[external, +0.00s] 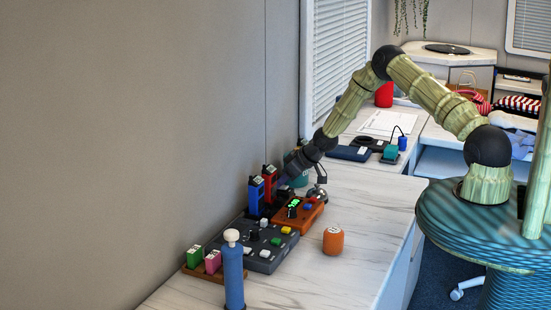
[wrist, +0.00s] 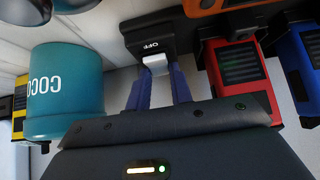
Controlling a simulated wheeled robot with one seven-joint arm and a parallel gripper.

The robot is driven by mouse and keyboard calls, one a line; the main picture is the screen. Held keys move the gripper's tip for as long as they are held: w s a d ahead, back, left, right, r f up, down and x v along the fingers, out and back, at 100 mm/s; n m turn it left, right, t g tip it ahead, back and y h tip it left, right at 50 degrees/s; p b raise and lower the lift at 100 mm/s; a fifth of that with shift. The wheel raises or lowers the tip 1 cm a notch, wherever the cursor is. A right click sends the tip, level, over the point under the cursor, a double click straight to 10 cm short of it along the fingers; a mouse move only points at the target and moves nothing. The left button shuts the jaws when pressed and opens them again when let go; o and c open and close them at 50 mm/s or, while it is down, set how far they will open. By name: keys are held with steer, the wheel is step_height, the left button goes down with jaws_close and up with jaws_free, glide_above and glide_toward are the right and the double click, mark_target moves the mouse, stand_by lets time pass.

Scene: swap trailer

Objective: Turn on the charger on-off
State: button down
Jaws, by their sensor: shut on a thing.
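The charger's black switch box (wrist: 150,32) is at the top of the wrist view, with the word OFF on it. A white switch lever (wrist: 155,64) sticks out below that word. My gripper (wrist: 160,75) has its two blue fingers on either side of the lever and is shut on it. In the external view my gripper (external: 286,177) reaches down by the wall, behind the red and blue units; its fingertips and the switch are hard to make out there. A red unit (wrist: 240,75) and a blue unit (wrist: 303,65) stand beside the switch box.
A teal COCO canister (wrist: 65,95) stands close left of my fingers. In the external view, an orange device (external: 300,214), a dark control panel (external: 262,246), a blue pepper-mill-like object (external: 233,275) and an orange jar (external: 333,241) stand on the white counter (external: 370,215). Its right part is clear.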

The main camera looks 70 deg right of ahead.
stand_by(0.3)
steer(key=c, duration=1.2)
jaws_free()
steer(key=shift+c, duration=0.2)
steer(key=b+v, duration=0.1)
steer(key=v, duration=1.6)
steer(key=shift+r, duration=0.35)
steer(key=shift+w, duration=0.15)
